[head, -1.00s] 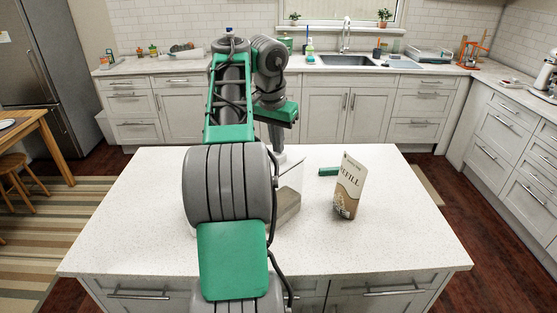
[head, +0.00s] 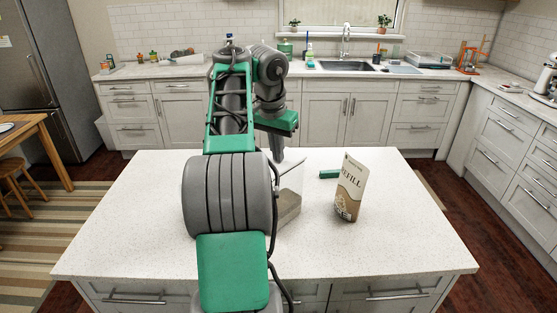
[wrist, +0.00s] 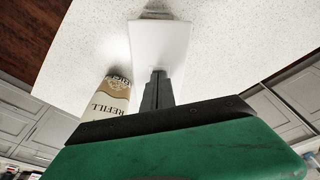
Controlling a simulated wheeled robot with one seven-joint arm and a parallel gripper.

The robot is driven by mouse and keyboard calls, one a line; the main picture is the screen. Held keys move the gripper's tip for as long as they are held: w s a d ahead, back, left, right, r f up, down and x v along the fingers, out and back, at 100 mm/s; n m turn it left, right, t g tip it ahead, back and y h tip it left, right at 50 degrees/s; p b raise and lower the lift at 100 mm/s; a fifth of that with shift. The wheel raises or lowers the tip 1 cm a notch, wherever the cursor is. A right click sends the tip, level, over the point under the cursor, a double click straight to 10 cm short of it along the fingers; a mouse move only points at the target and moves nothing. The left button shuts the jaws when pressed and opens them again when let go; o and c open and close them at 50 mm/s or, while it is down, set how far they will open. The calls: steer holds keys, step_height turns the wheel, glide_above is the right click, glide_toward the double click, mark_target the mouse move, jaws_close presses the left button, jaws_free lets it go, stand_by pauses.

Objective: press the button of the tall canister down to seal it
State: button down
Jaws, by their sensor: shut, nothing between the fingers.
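The tall canister (head: 291,198) stands on the island counter in the head view, with clear walls and grainy contents low inside. My arm hides its left part. Its white lid (wrist: 176,42) shows in the wrist view, below my fingers. My gripper (head: 277,158) is shut and empty, pointing down at the canister's top; it also shows in the wrist view (wrist: 158,74), with its tips over the lid. The fingers cover the middle of the lid, so I cannot see the button clearly or tell whether they touch it.
A refill carton (head: 350,187) stands on the counter right of the canister and shows in the wrist view (wrist: 107,98). A small green block (head: 329,174) lies behind it. The counter's right side (head: 410,230) is clear.

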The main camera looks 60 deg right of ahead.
steer(key=d+p+v, duration=0.1)
steer(key=p+v, duration=0.6)
steer(key=shift+d+r, duration=0.25)
steer(key=shift+r, duration=0.1)
steer(key=w+a+f+n+t, duration=0.1)
steer(key=w+a+n, duration=0.5)
steer(key=a, duration=0.6)
steer(key=w+a+f+n+t, duration=0.15)
steer(key=w+a+n, duration=0.5)
steer(key=a, duration=0.65)
steer(key=s+a+f+n+t+y, duration=0.1)
steer(key=a+f+n, duration=0.2)
steer(key=a, duration=0.9)
steer(key=s+a+f+n+t+y, duration=0.1)
steer(key=a+f+n, duration=0.2)
steer(key=a+f, duration=0.4)
steer(key=a, duration=0.4)
steer(key=shift+a+f, duration=0.35)
steer(key=shift+f, duration=0.05)
